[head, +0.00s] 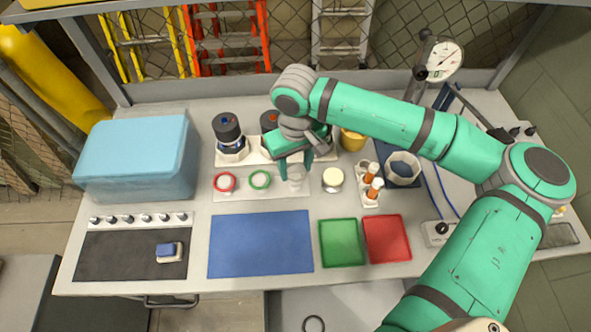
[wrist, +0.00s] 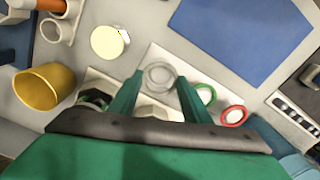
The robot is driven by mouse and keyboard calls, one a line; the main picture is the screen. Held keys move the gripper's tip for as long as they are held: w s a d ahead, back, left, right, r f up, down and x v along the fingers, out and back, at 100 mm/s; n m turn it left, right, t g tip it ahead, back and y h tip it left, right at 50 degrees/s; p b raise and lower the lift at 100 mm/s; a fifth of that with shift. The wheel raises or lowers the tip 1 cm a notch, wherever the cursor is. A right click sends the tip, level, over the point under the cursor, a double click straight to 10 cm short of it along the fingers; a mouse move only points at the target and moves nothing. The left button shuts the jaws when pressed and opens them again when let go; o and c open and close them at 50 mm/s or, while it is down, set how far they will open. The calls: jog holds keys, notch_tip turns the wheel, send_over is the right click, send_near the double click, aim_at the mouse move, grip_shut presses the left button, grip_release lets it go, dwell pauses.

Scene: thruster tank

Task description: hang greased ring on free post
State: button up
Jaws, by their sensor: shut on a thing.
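My gripper (head: 295,172) points down over the pale strip (head: 240,190) behind the blue mat. Its fingers are closed on a clear whitish ring (wrist: 160,75), which sits between the fingertips in the wrist view. In the head view the ring is partly hidden by the fingers. I cannot tell whether it touches the strip. A green ring (head: 260,179) and a red ring (head: 225,182) lie on the strip to its left. A row of several short grey posts or knobs (head: 146,217) lines the back of the dark mat at front left. I see no ring on them.
A black-topped cylinder (head: 228,130) stands behind the strip. The translucent blue tank (head: 140,155) fills the left. The blue mat (head: 260,243), green tray (head: 341,243) and red tray (head: 386,238) look empty.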

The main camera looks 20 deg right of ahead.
jog(key=shift+f, duration=1)
jog(key=shift+s+f, duration=0.1)
jog(key=shift+f, duration=0.05)
jog(key=o, duration=1.1)
jog(key=shift+c, duration=0.2)
notch_tip(320, 180, up, 12)
